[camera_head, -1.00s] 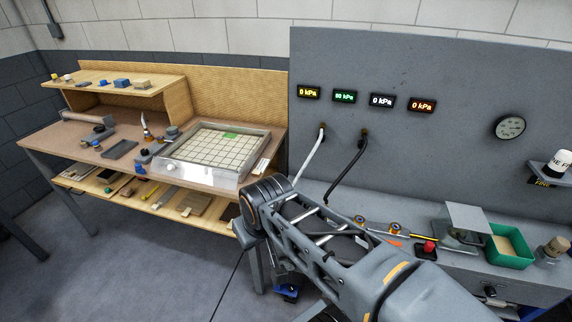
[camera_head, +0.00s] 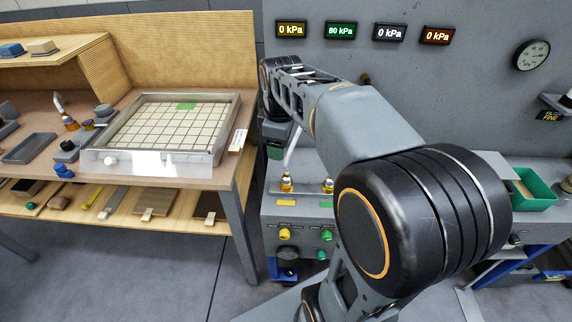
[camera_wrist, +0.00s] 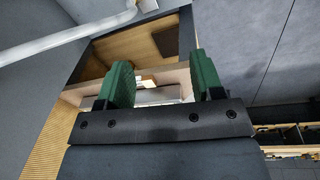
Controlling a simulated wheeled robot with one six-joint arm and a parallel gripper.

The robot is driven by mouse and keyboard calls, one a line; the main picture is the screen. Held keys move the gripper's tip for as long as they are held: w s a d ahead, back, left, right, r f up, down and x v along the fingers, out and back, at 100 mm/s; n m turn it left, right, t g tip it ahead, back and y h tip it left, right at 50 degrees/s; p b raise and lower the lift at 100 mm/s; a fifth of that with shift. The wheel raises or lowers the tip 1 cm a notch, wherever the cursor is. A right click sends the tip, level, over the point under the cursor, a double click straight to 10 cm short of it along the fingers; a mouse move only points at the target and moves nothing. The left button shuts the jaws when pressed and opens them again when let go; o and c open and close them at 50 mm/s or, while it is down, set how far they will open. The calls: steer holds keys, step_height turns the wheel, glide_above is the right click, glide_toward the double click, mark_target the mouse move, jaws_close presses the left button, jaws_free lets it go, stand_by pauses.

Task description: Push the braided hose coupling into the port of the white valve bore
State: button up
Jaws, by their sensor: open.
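My gripper (camera_wrist: 162,78) is open in the wrist view, with two green fingers apart and nothing held between them. In the head view its dark green end (camera_head: 275,151) hangs in front of the grey panel. A pale hose (camera_head: 292,150) slants down beside it, above the brass-topped valve fittings. The same pale hose seems to cross the upper left of the wrist view (camera_wrist: 70,36), clear of the fingers, with a dark end piece. I cannot make out its braid or coupling for certain. The white valve bore cannot be picked out; my arm covers much of the console.
Yellow-labelled (camera_head: 286,184) and green-labelled (camera_head: 327,186) fittings stand on the console. Four kPa displays hang above; the green one (camera_head: 341,31) reads 80, the others 0. A gridded vacuum table (camera_head: 100,157) sits on the left bench. A green bin (camera_head: 536,200) stands right.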

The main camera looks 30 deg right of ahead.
mark_target(286, 172)
steer(key=w+d+f+n+g+b, duration=0.1)
steer(key=w+d+f+n+b, duration=0.35)
steer(key=f, duration=0.25)
steer(key=shift+n, duration=0.25)
steer(key=f+b, duration=0.1)
steer(key=f, duration=0.3)
steer(key=f+b, duration=0.1)
steer(key=f, duration=0.3)
steer(key=f+b, duration=0.1)
steer(key=f, duration=0.4)
steer(key=shift+w+f+b, duration=0.1)
steer(key=shift+w+b, duration=0.25)
steer(key=shift+w, duration=0.05)
steer(key=c, duration=1.1)
steer(key=shift+r, duration=0.25)
steer(key=shift+r+p, duration=1.7)
steer(key=shift+p, duration=0.15)
